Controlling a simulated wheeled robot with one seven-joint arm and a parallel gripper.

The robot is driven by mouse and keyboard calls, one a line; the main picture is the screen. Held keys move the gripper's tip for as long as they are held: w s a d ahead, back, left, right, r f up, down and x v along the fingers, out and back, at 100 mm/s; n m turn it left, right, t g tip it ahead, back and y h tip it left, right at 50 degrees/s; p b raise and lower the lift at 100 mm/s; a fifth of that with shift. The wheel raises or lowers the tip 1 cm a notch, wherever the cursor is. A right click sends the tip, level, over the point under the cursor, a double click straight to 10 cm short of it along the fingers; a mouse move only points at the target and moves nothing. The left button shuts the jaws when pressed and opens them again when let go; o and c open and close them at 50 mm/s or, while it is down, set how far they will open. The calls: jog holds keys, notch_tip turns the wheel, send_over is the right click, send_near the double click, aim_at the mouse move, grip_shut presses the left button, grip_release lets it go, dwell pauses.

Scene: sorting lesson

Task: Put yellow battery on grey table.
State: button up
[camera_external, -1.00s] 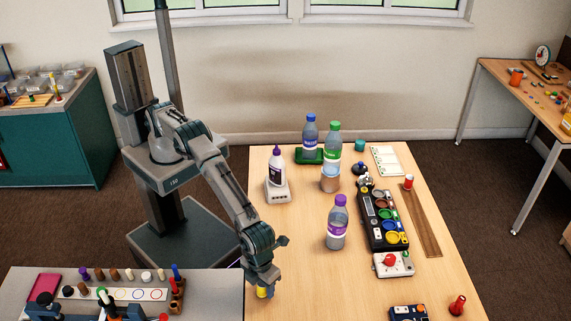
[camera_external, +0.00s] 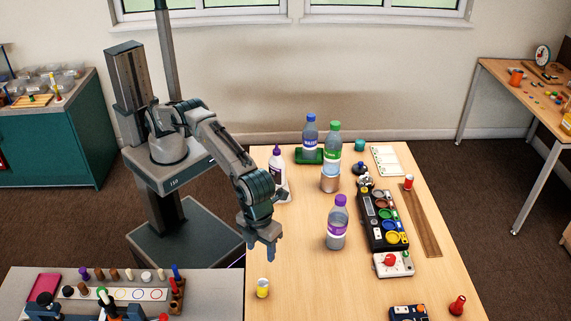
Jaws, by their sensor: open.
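A yellow battery (camera_external: 262,289) with a pale top stands upright on the wooden table (camera_external: 305,285), close to its left edge. The grey table (camera_external: 225,290) adjoins that edge at the lower left. My gripper (camera_external: 262,252) points down, open and empty, above and apart from the battery. The battery is in full view.
The grey table carries a row of pegs (camera_external: 115,274), a ringed board (camera_external: 135,294) and a pink book (camera_external: 43,284). A purple-capped bottle (camera_external: 337,225) stands right of my gripper. The wooden table's front middle is clear.

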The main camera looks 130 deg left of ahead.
jog(key=s+a+r+n, duration=0.4)
jog(key=s+a+r, duration=0.25)
jog(key=r, duration=0.25)
jog(key=s+a+r+n, duration=0.1)
jog(key=s+a+n, duration=0.1)
jog(key=s, duration=0.6)
jog(key=s+a+r+n+t, duration=0.1)
jog(key=s+a+n, duration=0.2)
jog(key=s, duration=0.6)
jog(key=s+a+r+n+t, duration=0.1)
jog(key=s+n, duration=0.3)
jog(key=s, duration=0.5)
jog(key=shift+a+r, duration=0.2)
jog(key=shift+a, duration=0.6)
jog(key=shift+o, duration=0.4)
jog(key=s+a+f+n, duration=0.1)
jog(key=s+f+n, duration=0.2)
jog(key=s, duration=0.8)
notch_tip(320, 180, down, 2)
jog(key=shift+s+a+f+n+t, duration=0.1)
jog(key=shift+s+a+n+t, duration=0.2)
jog(key=shift+w, duration=0.1)
